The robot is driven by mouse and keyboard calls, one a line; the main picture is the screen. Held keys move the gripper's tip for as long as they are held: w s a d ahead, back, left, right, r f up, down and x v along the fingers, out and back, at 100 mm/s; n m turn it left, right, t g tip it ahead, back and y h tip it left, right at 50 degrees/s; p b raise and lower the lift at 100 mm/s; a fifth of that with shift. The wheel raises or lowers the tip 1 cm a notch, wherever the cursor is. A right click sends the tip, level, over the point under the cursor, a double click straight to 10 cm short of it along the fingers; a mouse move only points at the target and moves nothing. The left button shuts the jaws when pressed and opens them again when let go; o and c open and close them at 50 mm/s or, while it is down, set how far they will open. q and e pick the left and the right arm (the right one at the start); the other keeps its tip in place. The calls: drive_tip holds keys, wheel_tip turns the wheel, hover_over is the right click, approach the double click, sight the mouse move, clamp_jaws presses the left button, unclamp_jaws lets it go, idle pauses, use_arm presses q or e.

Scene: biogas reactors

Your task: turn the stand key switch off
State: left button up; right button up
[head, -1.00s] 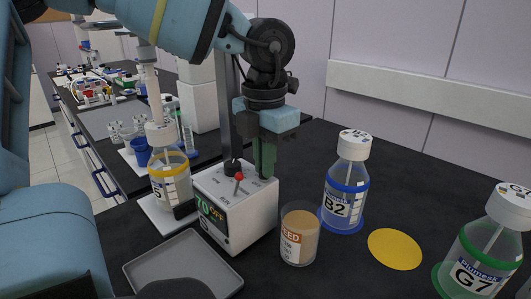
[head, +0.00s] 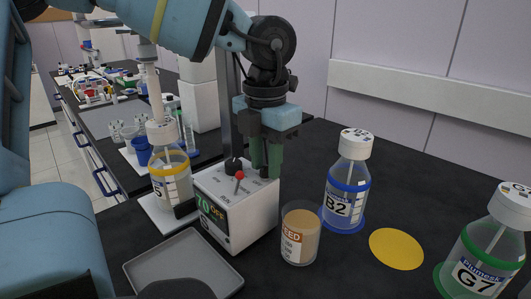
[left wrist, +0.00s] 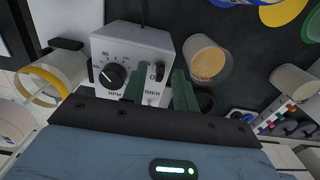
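The white stand box (head: 245,212) stands on the dark bench, with "70" and a yellow "OFF" on its front display. A small dark key-like switch (left wrist: 156,71) sits on its top, near partly hidden "TIMER" lettering. My left gripper (head: 266,156) points down over the box's back right part. In the left wrist view my left gripper (left wrist: 160,88) is open, its green fingers on either side of the switch. I cannot tell whether they touch it. In the head view the fingers largely hide the switch. My right gripper is not in view.
A black RPM knob (left wrist: 112,75) and a red-tipped lever (head: 239,176) are on the box. A yellow-ringed bottle (head: 171,185) stands left, a brown-filled beaker (head: 300,235) and bottle B2 (head: 345,190) right. A grey tray (head: 150,270) lies in front. Bottle G7 (head: 485,250) is far right.

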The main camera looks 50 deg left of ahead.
use_arm(q)
drive_tip(key=shift+r+p, duration=0.4)
drive_tip(key=shift+r, duration=3.5)
